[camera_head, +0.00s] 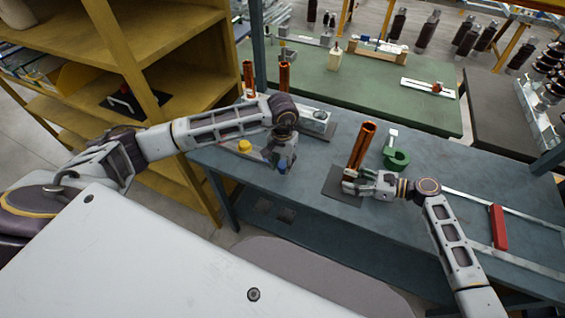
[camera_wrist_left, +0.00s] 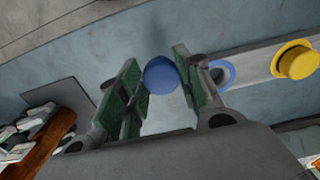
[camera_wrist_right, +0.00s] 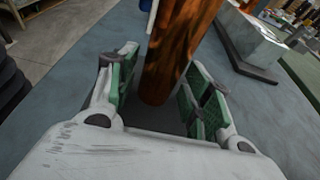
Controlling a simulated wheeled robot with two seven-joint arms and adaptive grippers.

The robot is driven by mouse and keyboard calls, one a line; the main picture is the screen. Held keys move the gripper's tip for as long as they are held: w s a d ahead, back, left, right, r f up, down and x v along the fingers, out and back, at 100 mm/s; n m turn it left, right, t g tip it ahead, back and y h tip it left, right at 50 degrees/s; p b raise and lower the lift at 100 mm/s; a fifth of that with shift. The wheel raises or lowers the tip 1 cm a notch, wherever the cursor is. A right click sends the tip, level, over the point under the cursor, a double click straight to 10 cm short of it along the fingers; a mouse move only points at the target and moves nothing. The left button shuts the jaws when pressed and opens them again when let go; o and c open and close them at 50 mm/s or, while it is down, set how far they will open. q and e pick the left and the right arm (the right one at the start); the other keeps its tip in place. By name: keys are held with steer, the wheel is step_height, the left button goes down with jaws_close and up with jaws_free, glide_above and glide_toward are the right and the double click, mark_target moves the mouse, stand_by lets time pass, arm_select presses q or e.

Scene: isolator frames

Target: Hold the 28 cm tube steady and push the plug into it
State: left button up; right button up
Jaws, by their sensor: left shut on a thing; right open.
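The copper-brown tube (camera_head: 362,146) stands upright on a dark square mat (camera_head: 336,188) on the blue-grey table. My right gripper (camera_head: 350,183) is low at the tube, fingers open on either side of it. The right wrist view shows the tube (camera_wrist_right: 176,45) between the green-padded fingers (camera_wrist_right: 156,98). My left gripper (camera_head: 281,163) is shut on the blue plug (camera_wrist_left: 161,76), left of the tube and apart from it. In the left wrist view the plug sits between the fingertips (camera_wrist_left: 158,80). The tube's open top is seen only obliquely.
A yellow plug (camera_head: 244,146) stands on a pale strip, beside a blue ring (camera_wrist_left: 222,74) in the left wrist view. A red block (camera_head: 498,228) lies on rails at the right. Two other copper tubes (camera_head: 284,76) stand behind.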

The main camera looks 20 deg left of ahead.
steer(key=shift+a+f, duration=0.1)
steer(key=shift+a, duration=0.15)
steer(key=c, duration=0.6)
arm_select(q)
steer(key=shift+d, duration=0.1)
